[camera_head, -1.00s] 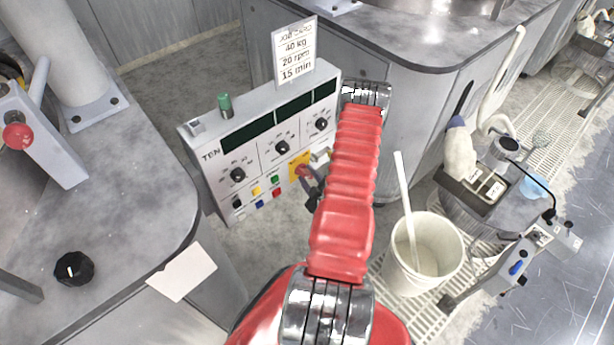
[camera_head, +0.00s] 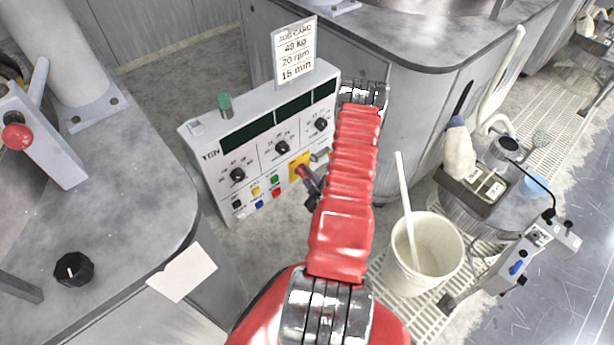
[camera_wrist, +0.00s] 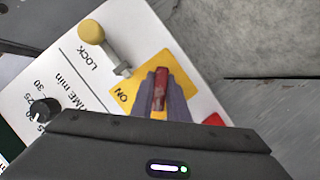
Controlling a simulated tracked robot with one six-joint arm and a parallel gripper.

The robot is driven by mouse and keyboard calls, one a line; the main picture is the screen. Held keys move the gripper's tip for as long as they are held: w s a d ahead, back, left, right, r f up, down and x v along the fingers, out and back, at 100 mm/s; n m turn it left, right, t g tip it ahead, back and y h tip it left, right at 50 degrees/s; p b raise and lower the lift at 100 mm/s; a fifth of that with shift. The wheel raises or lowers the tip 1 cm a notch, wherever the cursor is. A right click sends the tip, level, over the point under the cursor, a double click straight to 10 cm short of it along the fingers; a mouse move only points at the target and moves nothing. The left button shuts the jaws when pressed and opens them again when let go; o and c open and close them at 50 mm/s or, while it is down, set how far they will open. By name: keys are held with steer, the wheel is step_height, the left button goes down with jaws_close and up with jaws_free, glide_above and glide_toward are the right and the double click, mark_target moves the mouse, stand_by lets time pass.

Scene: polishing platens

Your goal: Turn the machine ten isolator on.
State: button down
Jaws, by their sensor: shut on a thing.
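The machine ten control panel (camera_head: 262,140), marked TEN, stands upright beyond my arm. Its isolator is a red handle (camera_wrist: 160,88) on a yellow plate (camera_wrist: 150,72); the plate also shows in the head view (camera_head: 295,164). The word ON is printed on the plate, left of the handle in the wrist view. My gripper (camera_head: 309,182) is at the isolator, its two fingers closed on either side of the red handle. In the wrist view the handle stands nearly upright between the fingers. The rest of the plate's lettering is hidden by my gripper.
A yellow-headed part (camera_wrist: 92,32) marked LOCK sticks out close beside the isolator. Black dials (camera_head: 282,147) and small coloured buttons (camera_head: 275,180) are on the panel. A job card (camera_head: 294,47) stands above it. A white bucket (camera_head: 424,255) with a stick stands right of my arm.

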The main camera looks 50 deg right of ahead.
steer(key=shift+a+f+m+y, duration=0.1)
steer(key=shift+m+y, duration=0.9)
steer(key=shift+m, duration=0.5)
steer(key=m+y, duration=0.2)
steer(key=m, duration=0.1)
steer(key=shift+a+f, duration=0.1)
steer(key=m+y, duration=0.2)
steer(key=m, duration=0.1)
steer(key=shift+t, duration=0.4)
steer(key=shift+m+t+y, duration=0.5)
steer(key=shift+m+y, duration=0.6)
steer(key=shift+m, duration=0.5)
steer(key=c, duration=1.7)
jaws_free()
